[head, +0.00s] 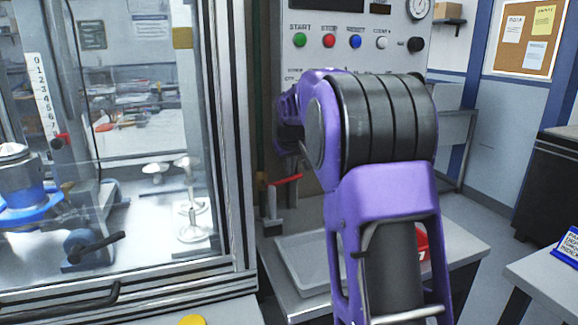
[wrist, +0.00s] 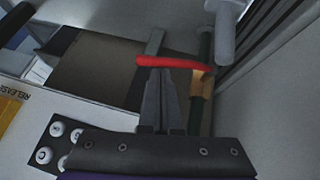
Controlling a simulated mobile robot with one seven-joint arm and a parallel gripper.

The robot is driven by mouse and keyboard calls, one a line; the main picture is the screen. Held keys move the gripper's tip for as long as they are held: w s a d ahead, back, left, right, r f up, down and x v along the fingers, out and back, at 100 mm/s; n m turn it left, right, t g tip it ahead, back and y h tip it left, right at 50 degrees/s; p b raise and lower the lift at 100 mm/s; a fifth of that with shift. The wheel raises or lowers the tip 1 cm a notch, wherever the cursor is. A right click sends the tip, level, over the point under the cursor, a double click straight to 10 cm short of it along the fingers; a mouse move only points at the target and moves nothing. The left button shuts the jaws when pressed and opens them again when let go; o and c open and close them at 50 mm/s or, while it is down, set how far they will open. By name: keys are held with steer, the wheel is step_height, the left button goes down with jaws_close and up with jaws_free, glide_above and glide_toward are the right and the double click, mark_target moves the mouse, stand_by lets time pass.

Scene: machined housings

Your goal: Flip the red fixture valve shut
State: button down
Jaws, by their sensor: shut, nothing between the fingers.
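The red valve handle (wrist: 172,62) lies crosswise just beyond my fingertips in the wrist view, its right end over a brass fitting (wrist: 203,80) on a dark green pipe (wrist: 205,112). My gripper (wrist: 160,73) is shut and empty. Its tips are at the handle's left-middle part; I cannot tell whether they touch. In the head view the red handle (head: 286,180) sticks out to the right, tilted slightly up, below my wrist. My purple arm hides most of the gripper there.
A button panel (head: 350,62) with a gauge (head: 418,8) stands behind my arm. A glass-fronted enclosure (head: 240,130) is close on the left. A grey tray (head: 305,262) lies on the low table (head: 460,250) below; a red object (head: 422,243) there is partly hidden.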

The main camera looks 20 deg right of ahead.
steer(key=shift+d+f+y+p, duration=0.5)
steer(key=shift+f+y+p, duration=0.1)
steer(key=shift+f, duration=0.2)
